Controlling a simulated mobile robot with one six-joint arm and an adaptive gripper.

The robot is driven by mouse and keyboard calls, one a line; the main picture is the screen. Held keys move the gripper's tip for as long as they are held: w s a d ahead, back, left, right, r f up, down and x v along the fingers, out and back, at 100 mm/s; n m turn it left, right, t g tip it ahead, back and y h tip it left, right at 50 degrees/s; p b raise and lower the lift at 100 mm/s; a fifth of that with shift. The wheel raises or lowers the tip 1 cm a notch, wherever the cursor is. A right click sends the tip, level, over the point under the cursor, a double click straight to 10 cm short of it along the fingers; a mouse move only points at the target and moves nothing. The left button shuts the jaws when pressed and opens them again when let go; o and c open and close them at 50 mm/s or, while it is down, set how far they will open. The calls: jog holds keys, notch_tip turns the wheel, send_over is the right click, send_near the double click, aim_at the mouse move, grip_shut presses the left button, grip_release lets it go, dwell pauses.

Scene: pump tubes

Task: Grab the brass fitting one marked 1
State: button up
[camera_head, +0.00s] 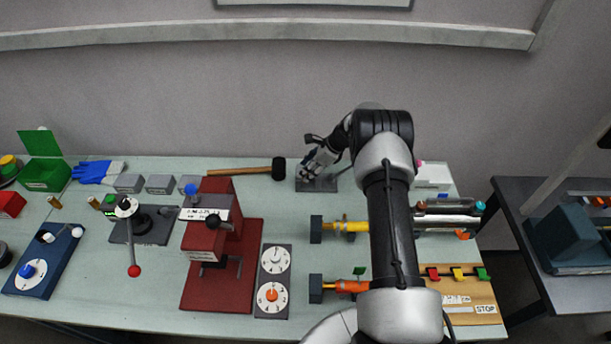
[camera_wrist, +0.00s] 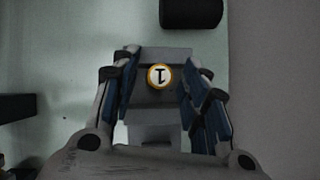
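The brass fitting marked 1 (camera_wrist: 159,76) shows in the wrist view as a gold-rimmed round face with a white centre and an upside-down 1. It sits over a dark grey block (camera_wrist: 155,98). My gripper (camera_wrist: 159,62) is open, with one blue-padded finger on each side of the fitting and a visible gap on both sides. Whether the fingers reach down to its depth I cannot tell. In the head view my gripper (camera_head: 317,167) points down over a dark plate (camera_head: 322,185) at the table's back; the fitting itself is hidden there.
A black-headed mallet (camera_head: 278,168) lies just left of the plate. Grey boxes (camera_head: 160,184) and a red press (camera_head: 222,260) stand further left. A yellow tube (camera_head: 345,226) is in front, partly behind my arm. The wall (camera_head: 230,100) rises close behind.

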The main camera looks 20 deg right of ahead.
grip_shut()
jog(key=shift+r, duration=0.1)
dwell(0.4)
